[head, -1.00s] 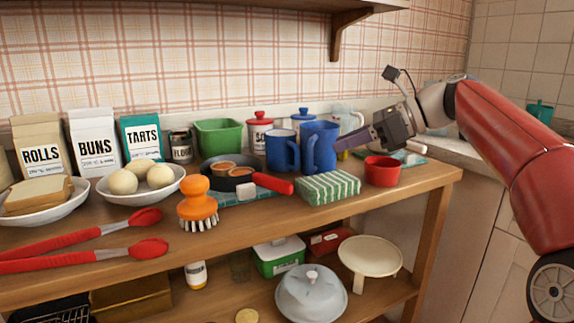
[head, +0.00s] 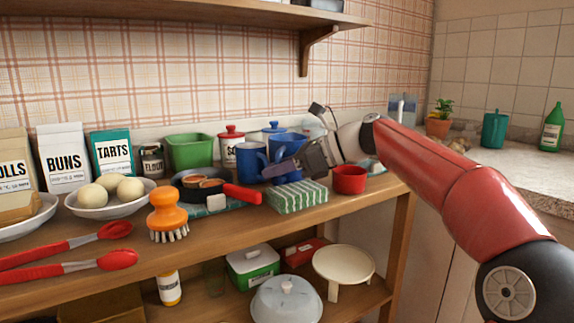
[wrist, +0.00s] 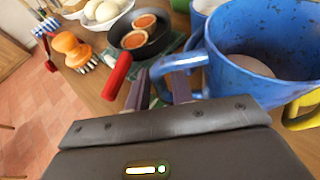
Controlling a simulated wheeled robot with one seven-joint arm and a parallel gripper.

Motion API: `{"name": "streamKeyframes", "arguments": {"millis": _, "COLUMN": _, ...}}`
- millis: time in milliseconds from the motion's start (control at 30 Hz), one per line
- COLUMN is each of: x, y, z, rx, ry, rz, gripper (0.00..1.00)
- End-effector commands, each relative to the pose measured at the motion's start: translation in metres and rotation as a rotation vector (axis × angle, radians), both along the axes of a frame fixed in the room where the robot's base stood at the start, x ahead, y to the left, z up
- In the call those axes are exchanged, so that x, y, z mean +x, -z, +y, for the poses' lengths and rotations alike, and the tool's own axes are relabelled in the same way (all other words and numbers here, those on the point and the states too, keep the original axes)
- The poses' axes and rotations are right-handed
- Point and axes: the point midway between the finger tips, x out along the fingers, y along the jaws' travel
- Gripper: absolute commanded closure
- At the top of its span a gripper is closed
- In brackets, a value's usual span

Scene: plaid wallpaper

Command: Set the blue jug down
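A blue mug (head: 248,165) stands close left of the jug. A yellow item (wrist: 300,112) is beside the jug. Little free room surrounds it.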

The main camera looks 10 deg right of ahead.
Motion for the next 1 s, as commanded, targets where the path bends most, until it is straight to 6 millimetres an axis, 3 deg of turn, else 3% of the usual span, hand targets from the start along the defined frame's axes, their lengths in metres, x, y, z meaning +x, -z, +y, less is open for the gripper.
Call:
{"name": "streamKeyframes", "arguments": {"millis": 67, "x": -0.0001, "y": 0.0000, "z": -0.0003, "rx": 0.000, "ry": 0.000, "rz": 0.000, "gripper": 0.77}}
{"name": "streamKeyframes", "arguments": {"millis": 233, "x": 0.0000, "y": -0.0001, "z": -0.0005, "rx": 0.000, "ry": 0.001, "rz": 0.000, "gripper": 0.99}}
{"name": "streamKeyframes", "arguments": {"millis": 1000, "x": 0.0008, "y": -0.0096, "z": 0.0009, "rx": -0.001, "ry": 0.000, "rz": -0.003, "gripper": 1.00}}
